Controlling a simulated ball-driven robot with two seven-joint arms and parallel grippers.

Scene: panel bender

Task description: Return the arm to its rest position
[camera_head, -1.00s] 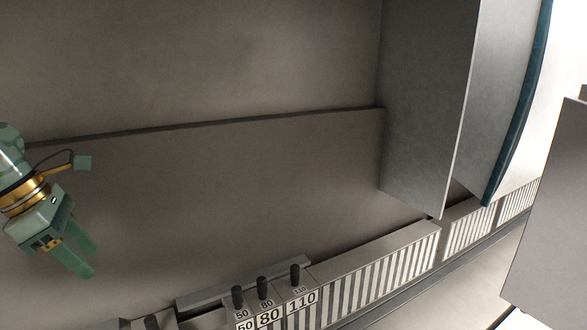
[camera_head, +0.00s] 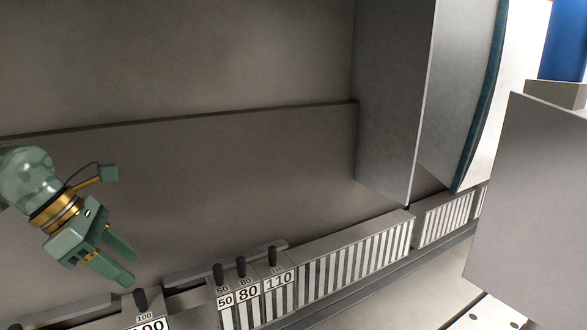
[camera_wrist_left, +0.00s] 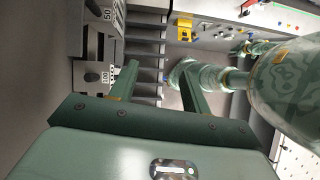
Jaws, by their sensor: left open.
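My left gripper (camera_head: 128,262) is at the left of the head view, green with gold rings at the wrist. Its two fingers are apart with nothing between them. In the left wrist view the two fingers (camera_wrist_left: 158,82) also stand apart and empty. A green arm link of mine fills the right of that view.
Numbered blocks with black knobs, such as the 80 block (camera_head: 247,292) and the 110 block (camera_head: 278,281), line the bottom. A striped rail (camera_head: 355,262) runs right from them. A grey upright plate (camera_head: 395,110) and a large grey box (camera_head: 530,200) stand right. A yellow part (camera_wrist_left: 184,29) shows in the wrist view.

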